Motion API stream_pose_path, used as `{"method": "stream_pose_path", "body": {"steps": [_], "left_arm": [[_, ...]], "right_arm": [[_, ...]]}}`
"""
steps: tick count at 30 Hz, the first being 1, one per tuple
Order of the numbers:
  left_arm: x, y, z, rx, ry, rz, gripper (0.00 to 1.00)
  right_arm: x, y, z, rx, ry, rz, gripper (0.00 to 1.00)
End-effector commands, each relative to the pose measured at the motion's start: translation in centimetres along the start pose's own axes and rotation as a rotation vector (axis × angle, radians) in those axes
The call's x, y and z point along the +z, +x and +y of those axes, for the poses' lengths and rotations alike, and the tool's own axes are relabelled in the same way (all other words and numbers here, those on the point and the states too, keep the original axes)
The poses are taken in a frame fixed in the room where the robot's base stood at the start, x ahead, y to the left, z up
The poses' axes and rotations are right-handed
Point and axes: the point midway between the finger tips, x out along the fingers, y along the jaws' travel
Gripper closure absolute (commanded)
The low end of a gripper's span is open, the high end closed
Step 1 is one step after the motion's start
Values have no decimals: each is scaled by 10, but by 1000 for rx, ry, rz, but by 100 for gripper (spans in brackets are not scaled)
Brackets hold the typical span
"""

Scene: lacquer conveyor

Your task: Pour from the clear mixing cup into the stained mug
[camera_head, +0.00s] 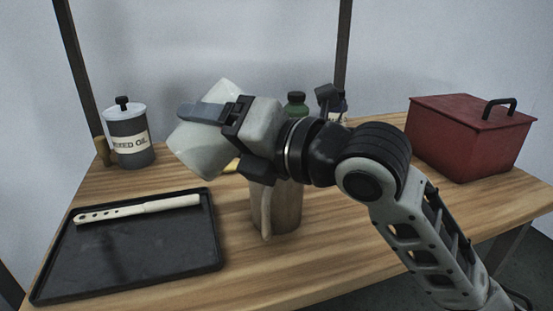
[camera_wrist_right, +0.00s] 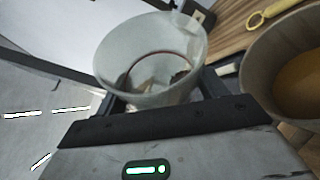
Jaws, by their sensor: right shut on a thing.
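My right gripper (camera_head: 205,118) is shut on the clear mixing cup (camera_head: 202,152), a pale translucent cup held tilted above the table. In the right wrist view the cup (camera_wrist_right: 150,62) shows its open mouth, with a thin reddish-brown line inside; how much it holds is unclear. The stained mug (camera_head: 287,207) stands upright on the table, below and to the right of the cup, partly hidden by my gripper. In the right wrist view the mug (camera_wrist_right: 258,68) is at the right edge, with orange-brown contents inside. The cup and mug appear apart. I see no stream between them. My left gripper is out of view.
A black tray (camera_head: 130,255) with a cream-coloured perforated stick (camera_head: 138,209) lies at front left. A lidded tin (camera_head: 128,140) stands at back left, a green-topped bottle (camera_head: 296,104) at the back, and a red box (camera_head: 470,135) at back right. A yellow ringed tool (camera_wrist_right: 262,17) lies behind the mug.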

Motion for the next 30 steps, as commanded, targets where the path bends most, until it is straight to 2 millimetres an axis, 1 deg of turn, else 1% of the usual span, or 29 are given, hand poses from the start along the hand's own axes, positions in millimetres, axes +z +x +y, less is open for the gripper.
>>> {"method": "stream_pose_path", "body": {"steps": [18,30], "left_arm": [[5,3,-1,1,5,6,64],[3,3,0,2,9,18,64]], "right_arm": [[-2,0,-3,32,79,-18,53],[-2,0,-4,52,127,-30,53]]}}
